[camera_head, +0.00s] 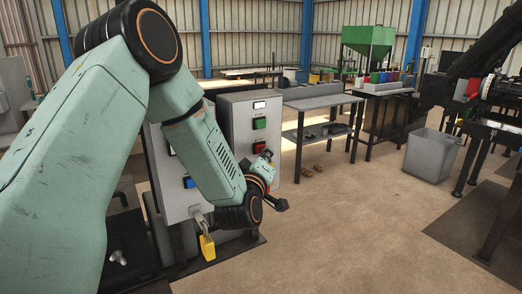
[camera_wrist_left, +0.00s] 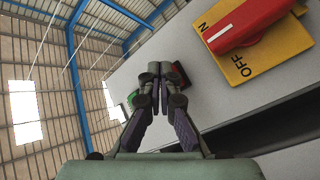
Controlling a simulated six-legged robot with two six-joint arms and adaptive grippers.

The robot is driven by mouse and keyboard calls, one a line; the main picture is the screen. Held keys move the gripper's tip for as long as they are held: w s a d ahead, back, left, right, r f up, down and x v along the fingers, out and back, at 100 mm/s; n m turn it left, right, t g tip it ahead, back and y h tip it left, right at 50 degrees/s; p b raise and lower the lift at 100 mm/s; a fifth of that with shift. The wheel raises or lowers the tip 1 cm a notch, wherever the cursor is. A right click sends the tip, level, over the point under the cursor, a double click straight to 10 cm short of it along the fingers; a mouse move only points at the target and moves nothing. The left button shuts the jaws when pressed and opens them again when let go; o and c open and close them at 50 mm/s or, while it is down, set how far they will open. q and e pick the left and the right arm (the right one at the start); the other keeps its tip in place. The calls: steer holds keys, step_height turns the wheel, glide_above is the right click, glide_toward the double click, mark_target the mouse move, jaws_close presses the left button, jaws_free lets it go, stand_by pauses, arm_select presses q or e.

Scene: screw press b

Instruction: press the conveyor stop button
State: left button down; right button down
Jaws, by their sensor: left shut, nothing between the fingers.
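A grey control cabinet (camera_head: 236,115) stands in the middle of the head view. Which is the conveyor stop button cannot be read; the red one fits. My left gripper (camera_head: 268,156) is just in front of and below the red button, shut and empty. In the left wrist view its closed fingers (camera_wrist_left: 160,70) point at the panel, partly covering the red button (camera_wrist_left: 181,74). The green button (camera_wrist_left: 133,97) is left of them. Contact cannot be told. My right gripper is not in view.
A red rotary switch (camera_wrist_left: 245,22) on a yellow ON/OFF plate (camera_wrist_left: 235,65) sits close to the right of my left fingers. A yellow padlock (camera_head: 207,246) hangs below my left wrist. Workbenches (camera_head: 322,101) and a grey bin (camera_head: 431,155) stand beyond; the floor between is open.

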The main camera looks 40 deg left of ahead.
arm_select(q)
steer(key=shift+d, duration=0.15)
steer(key=shift+w+a, duration=0.1)
steer(key=shift+a, duration=0.2)
stand_by(0.4)
steer(key=shift+w+a, duration=0.1)
steer(key=shift+a, duration=0.2)
steer(key=shift+d, duration=0.15)
stand_by(0.4)
steer(key=shift+s+d, duration=0.4)
steer(key=shift+d, duration=0.25)
